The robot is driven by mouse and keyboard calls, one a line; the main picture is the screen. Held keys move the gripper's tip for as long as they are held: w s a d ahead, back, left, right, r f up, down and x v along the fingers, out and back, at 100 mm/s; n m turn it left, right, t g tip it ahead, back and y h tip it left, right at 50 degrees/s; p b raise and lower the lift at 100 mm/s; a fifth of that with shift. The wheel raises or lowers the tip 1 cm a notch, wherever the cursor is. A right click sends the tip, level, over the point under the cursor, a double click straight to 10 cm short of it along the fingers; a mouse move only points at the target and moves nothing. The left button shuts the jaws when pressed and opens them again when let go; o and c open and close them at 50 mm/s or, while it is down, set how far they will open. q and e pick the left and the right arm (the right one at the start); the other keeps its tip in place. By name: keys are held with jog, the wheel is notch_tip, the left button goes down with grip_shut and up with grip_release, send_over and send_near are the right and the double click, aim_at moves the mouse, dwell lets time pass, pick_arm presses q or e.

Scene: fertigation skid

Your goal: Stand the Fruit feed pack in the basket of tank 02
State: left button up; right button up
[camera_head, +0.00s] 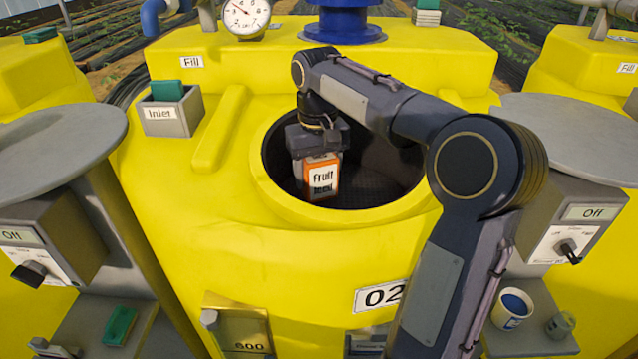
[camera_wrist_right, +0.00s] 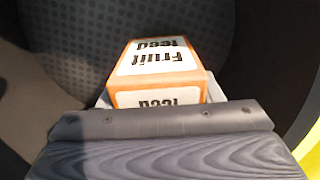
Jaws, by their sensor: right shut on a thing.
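The Fruit feed pack (camera_head: 321,177), an orange and white box, is held upright by my right gripper (camera_head: 318,150) inside the round opening of the yellow tank 02 (camera_head: 250,260). In the right wrist view the pack (camera_wrist_right: 160,70) sticks out past the gripper jaw (camera_wrist_right: 160,125), with a dark perforated surface, the basket (camera_wrist_right: 90,60), beyond it. The basket (camera_head: 375,185) also shows in the head view as the dark inside of the opening. I cannot tell whether the pack touches the basket floor. My left gripper is not in view.
The opening's yellow rim surrounds the pack and gripper. A grey Inlet box (camera_head: 172,115) with a green block stands left of it. A gauge (camera_head: 246,15) and blue pipe flange (camera_head: 343,22) are behind. Round grey lids (camera_head: 60,140) flank the tank.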

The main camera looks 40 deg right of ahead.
notch_tip(320, 180, down, 3)
jog(key=shift+r, duration=0.2)
jog(key=shift+f, duration=0.15)
jog(key=o, duration=1.2)
notch_tip(320, 180, up, 12)
jog(key=shift+r+p, duration=0.2)
jog(key=shift+p, duration=0.55)
